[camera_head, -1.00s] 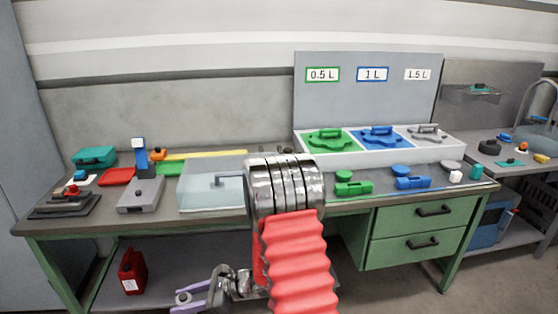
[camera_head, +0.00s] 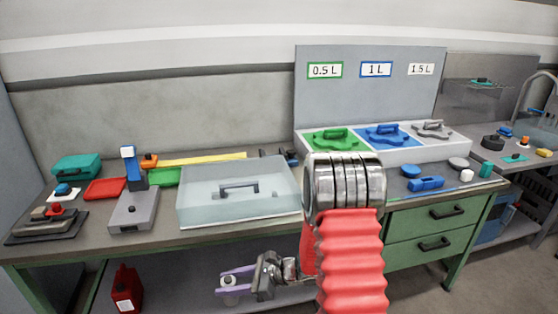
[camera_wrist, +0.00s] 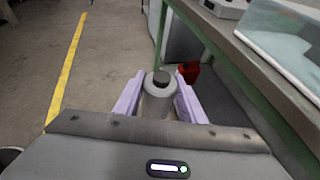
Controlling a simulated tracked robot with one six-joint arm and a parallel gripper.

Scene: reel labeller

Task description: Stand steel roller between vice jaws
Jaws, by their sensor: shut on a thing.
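My gripper (camera_head: 236,283), with purple fingers, is shut on the steel roller (camera_head: 230,291), a small grey cylinder. It hangs low in front of the bench, below the tabletop. In the wrist view the roller (camera_wrist: 159,100) stands between the two fingers (camera_wrist: 158,98), with a dark round end facing the camera. Its lower part is hidden by the wrist housing. I cannot pick out the vice jaws with certainty. A grey block with a blue upright (camera_head: 133,210) stands on the left of the bench, apart from the gripper.
A clear lidded case (camera_head: 240,205) sits mid-bench, near the front edge (camera_head: 200,242). My arm covers the bench to its right. Green, blue and grey lidded bins (camera_head: 385,137) stand at the back right. A red can (camera_head: 126,290) is on the lower shelf. The floor left of the bench is clear.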

